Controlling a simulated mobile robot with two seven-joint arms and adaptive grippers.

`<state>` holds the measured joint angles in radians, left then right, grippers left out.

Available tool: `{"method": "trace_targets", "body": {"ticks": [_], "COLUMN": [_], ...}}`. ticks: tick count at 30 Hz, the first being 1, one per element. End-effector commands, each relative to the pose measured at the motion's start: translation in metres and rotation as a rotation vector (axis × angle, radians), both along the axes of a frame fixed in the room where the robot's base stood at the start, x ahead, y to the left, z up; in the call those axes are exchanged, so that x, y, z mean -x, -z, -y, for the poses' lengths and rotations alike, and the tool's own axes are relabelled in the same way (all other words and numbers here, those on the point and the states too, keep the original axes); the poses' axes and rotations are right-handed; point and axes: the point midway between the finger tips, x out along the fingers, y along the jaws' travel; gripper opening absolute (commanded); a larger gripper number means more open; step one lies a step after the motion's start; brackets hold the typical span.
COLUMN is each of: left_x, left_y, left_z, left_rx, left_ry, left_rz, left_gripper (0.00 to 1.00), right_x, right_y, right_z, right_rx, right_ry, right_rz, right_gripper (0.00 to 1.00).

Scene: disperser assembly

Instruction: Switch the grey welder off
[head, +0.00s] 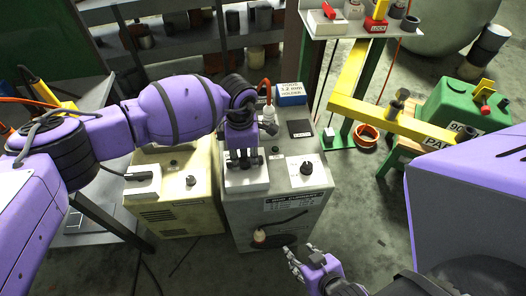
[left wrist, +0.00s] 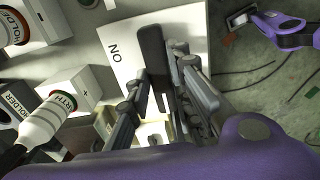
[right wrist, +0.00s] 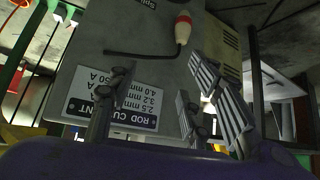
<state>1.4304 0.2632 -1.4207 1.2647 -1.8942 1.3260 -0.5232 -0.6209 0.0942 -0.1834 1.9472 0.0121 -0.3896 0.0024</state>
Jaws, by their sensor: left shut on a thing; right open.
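The grey welder (head: 285,215) stands upright in the middle of the head view, with a white switch plate (head: 247,183) on its top left. My left gripper (head: 243,163) points down onto this plate and is shut on the switch lever. In the left wrist view the dark switch lever (left wrist: 151,55) stands at the fingers, and the white plate reads ON beside it. The lever's base is hidden by the fingers. My right gripper (head: 303,254) is open and empty, low in front of the welder. The right wrist view shows the welder's rod current label (right wrist: 118,105) behind its fingers.
A cream welder (head: 180,207) stands against the left side with its own switch plate and knob. A yellow beam (head: 385,118) and green machine (head: 460,110) are at right.

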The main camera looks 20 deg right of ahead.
Motion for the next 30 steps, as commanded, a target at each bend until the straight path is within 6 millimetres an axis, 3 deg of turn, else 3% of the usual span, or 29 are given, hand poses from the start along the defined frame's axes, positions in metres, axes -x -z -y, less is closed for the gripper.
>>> {"method": "trace_targets", "body": {"ticks": [14, 15, 19, 26, 30], "left_x": [-0.001, -0.001, -0.001, 0.000, -0.001], "left_y": [-0.001, -0.001, -0.001, 0.000, -0.004], "left_z": [0.000, 0.000, 0.000, 0.000, 0.000], "left_rx": [0.000, 0.000, 0.000, 0.000, 0.001], "left_ry": [-0.018, -0.018, -0.017, -0.015, -0.014], "left_rz": [0.001, 0.001, 0.001, 0.001, 0.002], "left_gripper": [0.00, 0.21, 0.39, 0.39, 0.39], "right_x": [-0.004, -0.004, -0.004, -0.004, -0.019], "right_y": [-0.002, -0.003, -0.003, -0.002, -0.008], "right_z": [-0.004, -0.004, -0.004, -0.004, -0.003], "right_rx": [-0.009, -0.009, -0.009, -0.007, -0.003], "right_ry": [0.007, 0.007, 0.007, 0.006, -0.007], "right_rz": [0.007, 0.007, 0.007, 0.007, 0.032], "right_gripper": [0.46, 0.46, 0.46, 0.46, 0.46]}}
